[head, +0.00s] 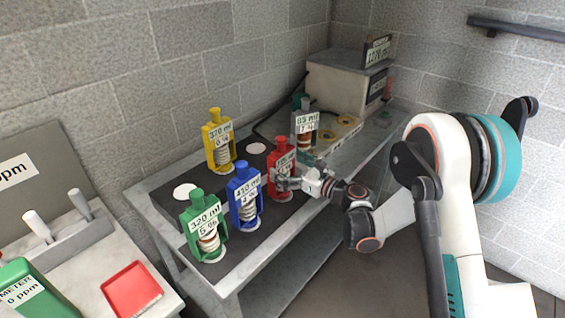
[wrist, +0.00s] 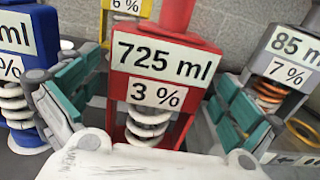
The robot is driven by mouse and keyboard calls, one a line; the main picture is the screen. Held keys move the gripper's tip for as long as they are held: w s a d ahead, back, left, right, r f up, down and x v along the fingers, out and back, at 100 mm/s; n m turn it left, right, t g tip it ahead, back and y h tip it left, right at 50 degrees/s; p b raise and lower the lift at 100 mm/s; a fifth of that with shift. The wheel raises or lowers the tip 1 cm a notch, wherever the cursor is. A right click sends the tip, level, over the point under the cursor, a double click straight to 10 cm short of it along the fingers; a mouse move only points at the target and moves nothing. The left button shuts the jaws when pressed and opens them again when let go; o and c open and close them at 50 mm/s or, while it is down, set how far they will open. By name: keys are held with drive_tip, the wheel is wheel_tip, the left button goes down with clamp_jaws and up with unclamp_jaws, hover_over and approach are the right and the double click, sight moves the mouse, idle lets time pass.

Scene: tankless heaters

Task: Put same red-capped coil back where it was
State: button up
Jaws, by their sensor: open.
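The red-capped coil (head: 281,158) stands upright on the dark mat of the grey table, with a white spot partly visible under it. In the wrist view the red-capped coil (wrist: 178,25) fills the middle, its label reading 725 ml and 3 %, with a pale coil below. My gripper (head: 287,181) is at the front of it. In the wrist view my gripper (wrist: 152,108) is open, with one teal-padded finger on each side of the red frame. Whether the pads touch it cannot be told.
Blue (head: 244,195), green (head: 203,227) and yellow (head: 218,142) capped coils stand nearby on the mat (head: 221,182). A grey unit labelled 85 ml (head: 303,128) stands close behind right, before a grey box (head: 343,82).

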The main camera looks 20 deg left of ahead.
drive_tip(key=p+v, duration=0.2)
drive_tip(key=v, duration=0.8)
drive_tip(key=s+d+r+n+h, duration=0.85)
drive_tip(key=d+r+n, duration=0.25)
drive_tip(key=d+r, duration=0.2)
drive_tip(key=s+d+n+h, duration=0.8)
drive_tip(key=s+d+n, duration=0.3)
drive_tip(key=s+d, duration=0.9)
drive_tip(key=shift+s+r+n, duration=0.3)
drive_tip(key=shift+s+r, duration=0.15)
drive_tip(key=shift+s, duration=0.4)
